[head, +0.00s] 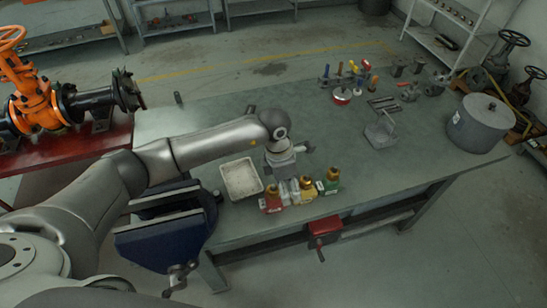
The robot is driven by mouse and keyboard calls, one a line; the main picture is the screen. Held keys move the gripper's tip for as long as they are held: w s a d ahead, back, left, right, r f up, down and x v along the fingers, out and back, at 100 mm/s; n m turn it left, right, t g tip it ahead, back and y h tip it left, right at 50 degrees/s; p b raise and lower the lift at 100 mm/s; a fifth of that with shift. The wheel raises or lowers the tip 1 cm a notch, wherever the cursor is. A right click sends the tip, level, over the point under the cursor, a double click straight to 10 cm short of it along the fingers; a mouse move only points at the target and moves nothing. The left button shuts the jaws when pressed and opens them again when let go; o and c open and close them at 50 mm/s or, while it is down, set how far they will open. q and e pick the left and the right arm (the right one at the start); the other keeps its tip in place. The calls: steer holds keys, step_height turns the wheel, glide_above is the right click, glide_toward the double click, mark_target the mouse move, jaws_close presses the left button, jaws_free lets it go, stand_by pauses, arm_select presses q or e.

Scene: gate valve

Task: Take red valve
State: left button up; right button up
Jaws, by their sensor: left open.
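A red valve (272,201) with a brass-coloured top stands near the front edge of the green workbench. A yellow valve (307,193) and a green valve (329,184) stand in a row to its right. My left arm reaches in from the left, and my left gripper (289,191) points down at the row, just right of the red valve. It is open, with its grey fingers close to the red and yellow valves. I cannot tell whether the fingers touch either valve. My right gripper is not in view.
A pale tray (241,178) lies left of the valves, with a blue bench vise (167,232) at the edge beyond. Hand tools (350,80) and a grey pot (478,124) stand farther right. An orange gate valve (37,100) is at left. The bench's middle is mostly clear.

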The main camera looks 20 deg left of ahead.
mark_target(273, 185)
arm_select(q)
steer(key=a, duration=0.1)
steer(key=w+a+y, duration=0.1)
steer(key=a, duration=0.1)
steer(key=w+a+r+y, duration=0.1)
steer(key=shift+a, duration=0.4)
steer(key=shift+s+f, duration=0.15)
steer(key=shift+f, duration=0.1)
steer(key=shift+f+b, duration=0.3)
step_height(273, 185, down, 4)
steer(key=b, duration=0.3)
steer(key=shift+f, duration=0.15)
steer(key=shift+f+b, duration=0.75)
steer(key=shift+b, duration=0.05)
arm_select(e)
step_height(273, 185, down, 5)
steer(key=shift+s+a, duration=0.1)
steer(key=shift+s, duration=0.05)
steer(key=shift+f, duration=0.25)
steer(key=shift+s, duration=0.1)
